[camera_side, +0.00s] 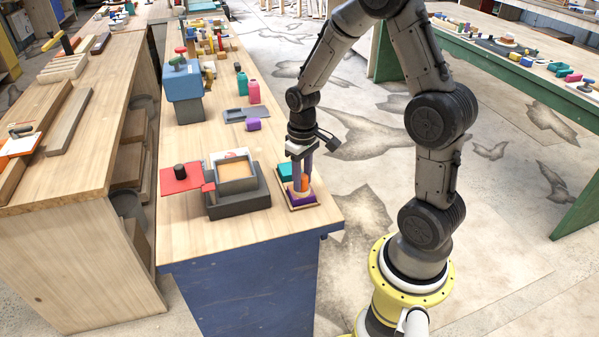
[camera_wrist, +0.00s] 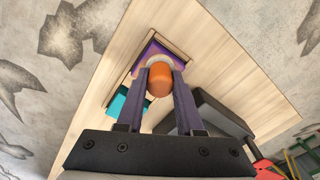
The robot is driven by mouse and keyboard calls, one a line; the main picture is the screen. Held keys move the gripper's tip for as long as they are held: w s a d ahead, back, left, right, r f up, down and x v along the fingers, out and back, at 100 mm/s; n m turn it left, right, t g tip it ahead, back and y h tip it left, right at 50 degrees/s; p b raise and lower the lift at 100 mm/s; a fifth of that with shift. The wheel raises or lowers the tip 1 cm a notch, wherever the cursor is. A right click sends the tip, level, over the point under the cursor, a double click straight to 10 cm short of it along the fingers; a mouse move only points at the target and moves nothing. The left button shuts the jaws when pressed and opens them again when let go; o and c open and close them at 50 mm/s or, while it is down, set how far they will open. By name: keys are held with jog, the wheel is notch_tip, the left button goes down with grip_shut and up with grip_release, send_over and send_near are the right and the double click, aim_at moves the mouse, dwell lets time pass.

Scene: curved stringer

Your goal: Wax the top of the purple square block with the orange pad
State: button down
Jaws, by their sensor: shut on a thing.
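My gripper (camera_side: 302,181) is shut on the orange pad (camera_side: 305,185), a rounded orange piece with a pale base. The wrist view shows the pad (camera_wrist: 160,79) between my two purple fingers (camera_wrist: 160,84). The purple square block (camera_side: 301,197) lies under the pad in a shallow wooden tray (camera_side: 315,205) near the right front corner of the bench. In the wrist view the block (camera_wrist: 147,50) shows around the pale base, which is over it. I cannot tell for sure whether the base touches the block; part of the block's top is hidden.
The bench's right edge is close.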

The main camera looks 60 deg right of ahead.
jog(key=shift+s+a, duration=0.9)
jog(key=shift+a, duration=0.15)
jog(key=shift+w+d, duration=2.45)
jog(key=shift+s+a, duration=2.3)
jog(key=shift+a, duration=0.05)
jog(key=shift+s+a+r, duration=0.1)
jog(key=shift+s+r, duration=0.05)
jog(key=shift+r, duration=0.9)
notch_tip(320, 180, up, 6)
